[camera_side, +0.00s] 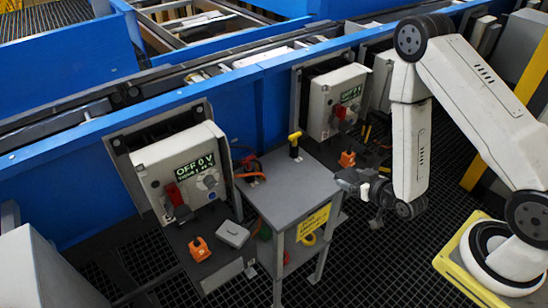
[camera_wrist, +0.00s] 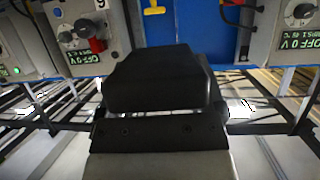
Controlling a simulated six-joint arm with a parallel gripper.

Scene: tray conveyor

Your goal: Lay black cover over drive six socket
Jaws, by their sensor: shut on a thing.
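My gripper (camera_side: 352,182) hangs at the right edge of the grey stand, shut on a dark thing. In the wrist view a black block, apparently the black cover (camera_wrist: 158,78), fills the middle, in front of my gripper's dark mount (camera_wrist: 160,134); the fingertips are hidden. The wrist picture is upside down. The drive six box (camera_wrist: 88,28), with an inverted 6, a dial and a red switch, is at its upper left. This seems to be the grey box (camera_side: 334,100) behind the stand in the side view. The cover is apart from the box.
The grey stand (camera_side: 285,190) bears a yellow-handled tool (camera_side: 294,143) and has a yellow sign (camera_side: 313,222). Another drive box (camera_side: 180,165) stands at left. Orange items lie below the near box (camera_side: 199,249) and the far box (camera_side: 347,159). A blue conveyor wall (camera_side: 60,170) runs behind.

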